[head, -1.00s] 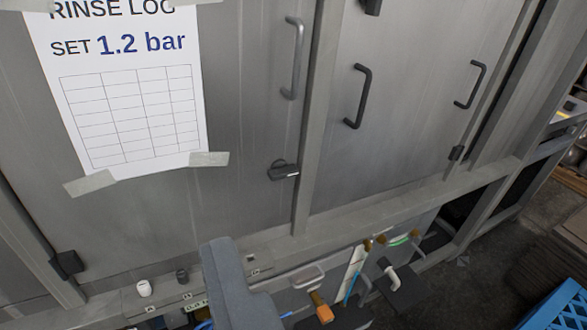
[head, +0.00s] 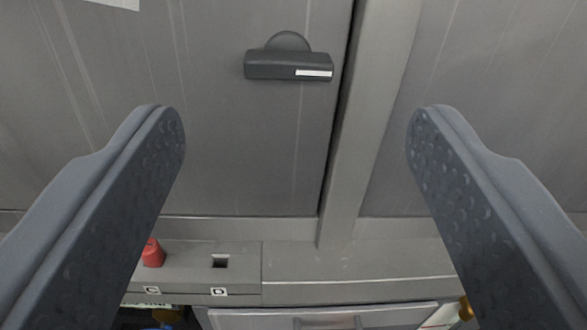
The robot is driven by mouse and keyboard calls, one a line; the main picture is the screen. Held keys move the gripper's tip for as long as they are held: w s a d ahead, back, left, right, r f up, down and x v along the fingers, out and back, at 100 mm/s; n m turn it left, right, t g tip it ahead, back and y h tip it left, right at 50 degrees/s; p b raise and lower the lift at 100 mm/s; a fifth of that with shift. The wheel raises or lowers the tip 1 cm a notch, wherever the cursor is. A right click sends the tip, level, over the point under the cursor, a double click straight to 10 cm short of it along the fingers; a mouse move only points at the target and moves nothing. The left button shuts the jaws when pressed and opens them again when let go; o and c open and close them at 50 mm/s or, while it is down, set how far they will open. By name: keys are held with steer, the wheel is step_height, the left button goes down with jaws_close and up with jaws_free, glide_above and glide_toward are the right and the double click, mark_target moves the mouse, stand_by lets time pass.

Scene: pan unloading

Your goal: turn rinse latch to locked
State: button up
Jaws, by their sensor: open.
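The rinse latch (head: 277,66) is a dark grey bar with a rounded hub above it, on the grey metal door (head: 230,150). The bar lies level and has a white mark at its right end. My gripper (head: 293,125) is open and empty, with one finger at each side of the picture. In the picture, the latch shows above and between the two fingertips. I see no contact between fingers and latch.
A vertical metal post (head: 369,110) stands right of the latch. Below is a ledge (head: 360,270) with a red knob (head: 153,253), a square hole (head: 220,261) and labels C and D. A white paper corner (head: 118,3) shows at the top left.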

mark_target(291, 79)
steer(key=shift+y, duration=0.5)
steer(key=shift+w+f+b, duration=0.3)
steer(key=shift+w+f, duration=0.15)
steer(key=shift+w, duration=1.65)
steer(key=shift+w+f+b, duration=0.3)
steer(key=shift+w+f, duration=0.2)
steer(key=shift+w, duration=1.6)
steer(key=shift+w+f+b, duration=0.3)
steer(key=shift+w+f, duration=0.15)
steer(key=shift+w, duration=1.65)
steer(key=c, duration=0.7)
